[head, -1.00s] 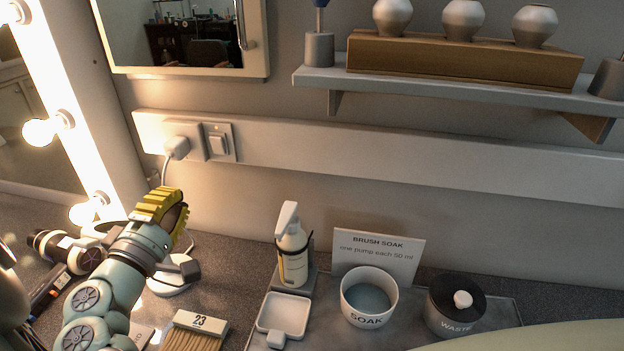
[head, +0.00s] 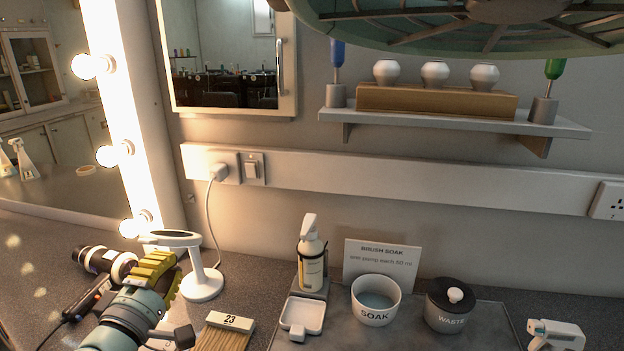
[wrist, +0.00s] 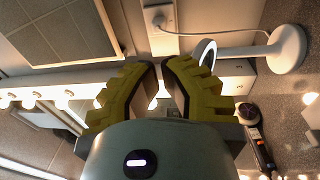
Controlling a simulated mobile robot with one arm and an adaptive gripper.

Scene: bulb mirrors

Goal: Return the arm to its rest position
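My gripper (head: 168,262), with yellow ribbed fingers, is at the lower left in the head view, above the counter and in front of the round mirror's white stand (head: 204,285). I cannot tell there whether they touch. In the wrist view my gripper (wrist: 161,66) has its fingers curved inward with a narrow gap between the tips. Nothing is held between them. My pale green arm enters from the bottom left and hides part of the counter.
Beside my gripper are a black-and-white cylindrical tool (head: 105,262) and a brush marked 23 (head: 225,330). The pump bottle (head: 312,258), white dish (head: 302,315), SOAK bowl (head: 376,300) and WASTE pot (head: 450,307) stand further right. Lit bulbs (head: 115,154) line the left mirror. A shelf (head: 450,122) crosses above.

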